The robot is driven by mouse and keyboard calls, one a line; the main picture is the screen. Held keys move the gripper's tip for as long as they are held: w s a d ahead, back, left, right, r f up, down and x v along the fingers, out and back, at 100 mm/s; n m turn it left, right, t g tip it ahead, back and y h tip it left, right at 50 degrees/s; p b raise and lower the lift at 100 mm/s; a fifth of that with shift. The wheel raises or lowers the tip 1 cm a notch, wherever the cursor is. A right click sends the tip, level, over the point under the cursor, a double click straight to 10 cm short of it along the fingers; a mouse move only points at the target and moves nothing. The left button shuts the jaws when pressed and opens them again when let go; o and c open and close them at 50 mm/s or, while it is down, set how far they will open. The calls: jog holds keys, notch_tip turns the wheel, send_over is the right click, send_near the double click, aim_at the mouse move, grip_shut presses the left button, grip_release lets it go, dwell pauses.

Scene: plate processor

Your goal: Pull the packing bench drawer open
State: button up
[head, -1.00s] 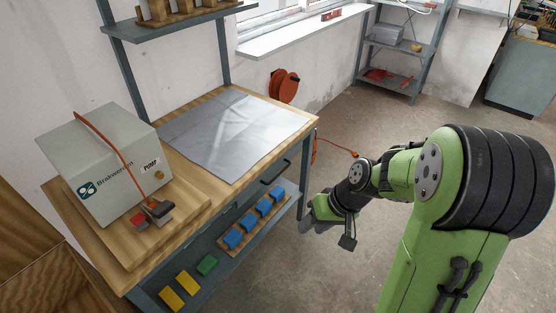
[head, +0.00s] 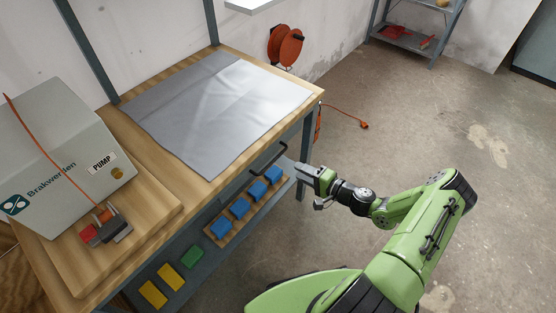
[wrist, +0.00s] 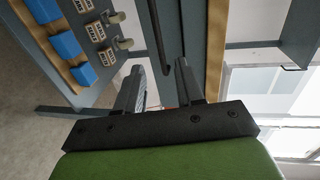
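The packing bench (head: 165,215) has a wooden top and a grey-blue frame. Its drawer has a dark bar handle (head: 268,158) on the front edge below the top, and the drawer looks closed. My gripper (head: 300,168) is just right of the handle, in front of the bench. In the wrist view my gripper (wrist: 157,82) has its two fingers apart with nothing held. The dark handle (wrist: 157,40) stands ahead of them, its near end lying roughly between the fingertips in the picture. I cannot tell whether they touch.
Blue blocks (head: 240,207) sit on a lower shelf under the handle, with green and yellow blocks to their left. A grey sheet (head: 215,110) and a pump box (head: 60,165) are on the bench top. An orange cable (head: 345,121) lies behind; floor to the right is clear.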

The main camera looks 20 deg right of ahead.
jog(key=b+x, duration=0.2)
jog(key=x, duration=0.8)
jog(key=shift+w+a+f, duration=0.2)
grip_shut()
